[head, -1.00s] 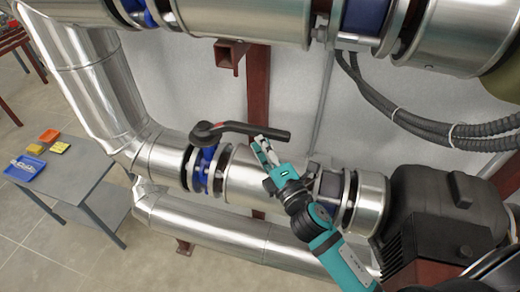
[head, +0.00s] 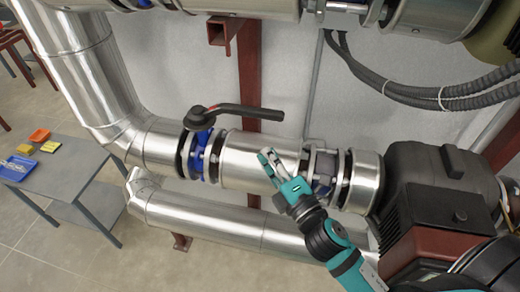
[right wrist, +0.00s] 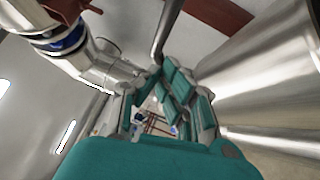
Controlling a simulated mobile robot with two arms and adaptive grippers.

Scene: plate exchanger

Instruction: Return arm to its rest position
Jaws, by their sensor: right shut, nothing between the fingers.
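My right gripper (head: 268,156) is teal with grey fingers. In the head view it is shut and empty, in front of the silver pipe and below the lever. The valve lever (head: 250,111) is a black bar pointing right from the blue valve (head: 203,150), with a visible gap to my fingers. The right arm comes in from the lower right. In the right wrist view the gripper's teal fingers (right wrist: 165,103) fill the middle, with nothing seen held between them. My left gripper is not in view.
Silver pipes (head: 240,162) run across the front, with a dark pump (head: 435,180) on the right. A red-brown post (head: 247,70) and black cables (head: 400,90) are behind. A grey table (head: 62,180) at left holds yellow and orange trays and a blue tray (head: 17,168).

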